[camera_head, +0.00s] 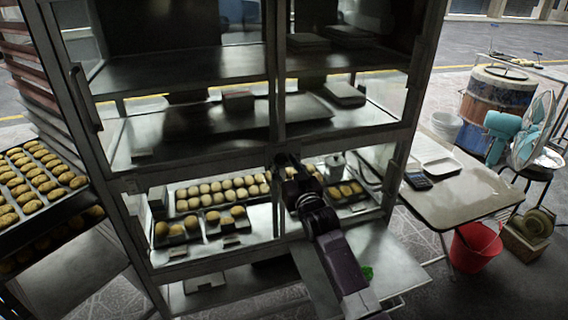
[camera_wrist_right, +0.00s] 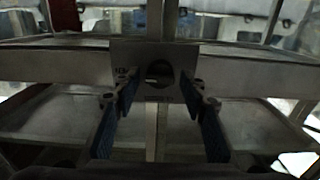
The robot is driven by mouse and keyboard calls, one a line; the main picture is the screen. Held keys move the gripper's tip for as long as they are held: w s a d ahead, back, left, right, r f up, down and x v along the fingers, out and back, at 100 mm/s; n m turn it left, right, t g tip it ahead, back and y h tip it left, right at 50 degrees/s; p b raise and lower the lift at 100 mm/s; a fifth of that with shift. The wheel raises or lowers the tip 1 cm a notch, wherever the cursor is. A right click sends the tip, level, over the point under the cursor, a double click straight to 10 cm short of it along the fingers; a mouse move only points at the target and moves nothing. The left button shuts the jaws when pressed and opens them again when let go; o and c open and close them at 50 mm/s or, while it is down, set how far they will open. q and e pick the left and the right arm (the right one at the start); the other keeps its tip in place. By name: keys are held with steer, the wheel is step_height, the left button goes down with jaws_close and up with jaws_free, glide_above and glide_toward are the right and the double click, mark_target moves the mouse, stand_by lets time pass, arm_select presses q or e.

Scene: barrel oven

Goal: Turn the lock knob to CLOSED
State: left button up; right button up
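In the right wrist view a square metal plate (camera_wrist_right: 128,52) sits on the cabinet's frame, with the dark round lock knob (camera_wrist_right: 158,73) at its middle. Small marks beside the knob are too small to read, so I cannot tell which way it is set. My right gripper (camera_wrist_right: 159,92) is open, one blue-padded finger to each side of the knob, with nothing held between them. In the head view my right gripper (camera_head: 287,165) is at the cabinet's middle post and hides the knob. My left gripper is not in view.
The glass-fronted cabinet (camera_head: 200,137) holds trays of buns (camera_head: 222,190) on its shelf. A rack tray of buns (camera_head: 40,180) stands at the left. At the right are a table (camera_head: 460,205) with a calculator (camera_head: 418,181), a red bucket (camera_head: 476,247) and a fan (camera_head: 530,130).

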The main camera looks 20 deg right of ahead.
steer(key=c, duration=0.9)
steer(key=shift+n, duration=1.4)
steer(key=n, duration=0.3)
steer(key=shift+a+n+p, duration=0.1)
steer(key=shift+n+p, duration=0.3)
steer(key=n, duration=0.6)
steer(key=shift+f, duration=0.1)
steer(key=n, duration=0.5)
steer(key=shift+f, duration=0.1)
steer(key=shift+n, duration=0.3)
steer(key=shift+a, duration=0.1)
